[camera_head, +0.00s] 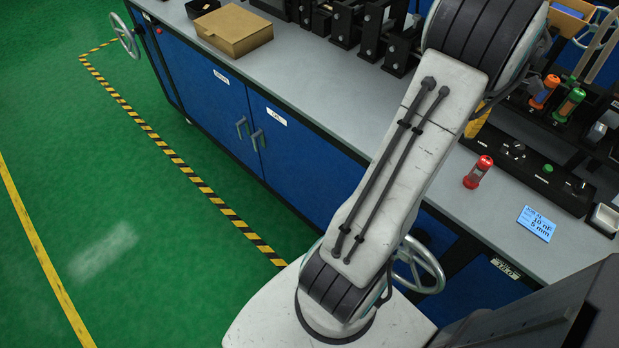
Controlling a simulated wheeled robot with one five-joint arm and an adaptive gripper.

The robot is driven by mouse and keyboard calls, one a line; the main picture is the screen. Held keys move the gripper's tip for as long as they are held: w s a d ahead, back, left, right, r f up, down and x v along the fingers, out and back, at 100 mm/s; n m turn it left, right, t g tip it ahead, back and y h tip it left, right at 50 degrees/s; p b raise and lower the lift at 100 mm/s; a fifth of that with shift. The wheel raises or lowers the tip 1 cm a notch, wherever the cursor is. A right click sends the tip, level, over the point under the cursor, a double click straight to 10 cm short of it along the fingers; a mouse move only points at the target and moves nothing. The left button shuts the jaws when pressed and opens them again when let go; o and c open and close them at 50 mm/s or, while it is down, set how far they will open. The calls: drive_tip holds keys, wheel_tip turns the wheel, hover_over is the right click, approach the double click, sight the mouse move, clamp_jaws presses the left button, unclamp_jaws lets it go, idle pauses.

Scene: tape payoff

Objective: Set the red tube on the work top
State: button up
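The red tube (478,172) has red ends and a clear middle. It is on the grey work top (440,183), near the front edge, right of my arm, and appears to stand upright. Nothing is seen touching it. My arm rises from the base and leaves the picture at the top right. My gripper is not in view, so its opening and contents do not show.
An orange tube (545,91) and a green tube (569,104) stand in a dark rack behind. A dark control panel (530,160) and a blue label card (537,223) flank the red tube. A cardboard box (234,31) sits far left. Handwheels jut from the bench front.

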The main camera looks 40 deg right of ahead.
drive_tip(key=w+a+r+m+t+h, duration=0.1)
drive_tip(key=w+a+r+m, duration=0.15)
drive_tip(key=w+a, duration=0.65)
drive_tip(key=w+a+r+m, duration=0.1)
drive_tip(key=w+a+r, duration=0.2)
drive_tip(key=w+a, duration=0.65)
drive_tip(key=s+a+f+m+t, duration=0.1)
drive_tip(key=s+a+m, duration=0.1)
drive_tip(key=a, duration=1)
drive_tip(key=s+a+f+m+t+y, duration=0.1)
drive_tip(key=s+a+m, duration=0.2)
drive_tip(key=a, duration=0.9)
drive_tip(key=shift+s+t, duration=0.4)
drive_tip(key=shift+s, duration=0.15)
